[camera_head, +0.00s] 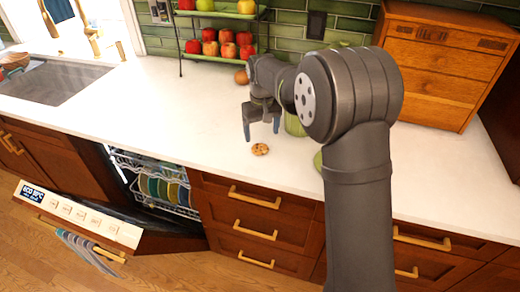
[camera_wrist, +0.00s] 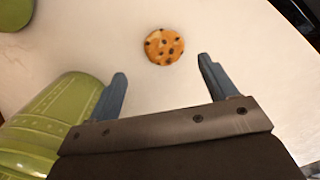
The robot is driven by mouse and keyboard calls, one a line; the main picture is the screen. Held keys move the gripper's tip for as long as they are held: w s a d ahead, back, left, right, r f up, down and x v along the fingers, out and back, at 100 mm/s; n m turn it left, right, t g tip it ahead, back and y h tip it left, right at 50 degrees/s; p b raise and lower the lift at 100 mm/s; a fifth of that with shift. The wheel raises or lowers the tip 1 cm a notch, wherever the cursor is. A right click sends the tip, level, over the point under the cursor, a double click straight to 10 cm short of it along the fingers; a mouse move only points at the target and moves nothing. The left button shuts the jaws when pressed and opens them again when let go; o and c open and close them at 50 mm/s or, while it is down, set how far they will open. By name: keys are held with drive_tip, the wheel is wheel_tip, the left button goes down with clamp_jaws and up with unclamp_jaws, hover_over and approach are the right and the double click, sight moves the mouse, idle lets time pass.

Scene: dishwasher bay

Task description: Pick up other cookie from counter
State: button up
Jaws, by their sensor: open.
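A round cookie with dark chips (camera_head: 260,149) lies flat on the white counter, close to its front edge. In the wrist view the cookie (camera_wrist: 164,46) is ahead of my gripper, between the lines of the two fingers and apart from them. My gripper (camera_head: 262,136) is open and empty, above the counter just behind the cookie in the head view. Its two blue fingers (camera_wrist: 162,88) are spread wide in the wrist view.
A green ribbed jar (camera_wrist: 50,115) stands close beside my left finger in the wrist view. A fruit rack (camera_head: 218,46) and a wooden drawer box (camera_head: 440,60) stand at the back. The dishwasher door (camera_head: 80,215) hangs open below. The counter left of my gripper is clear.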

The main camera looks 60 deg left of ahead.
sight(260, 148)
drive_tip(key=f, duration=0.5)
drive_tip(key=shift+s+f, duration=0.1)
drive_tip(key=shift+s, duration=0.25)
drive_tip(key=c, duration=0.7)
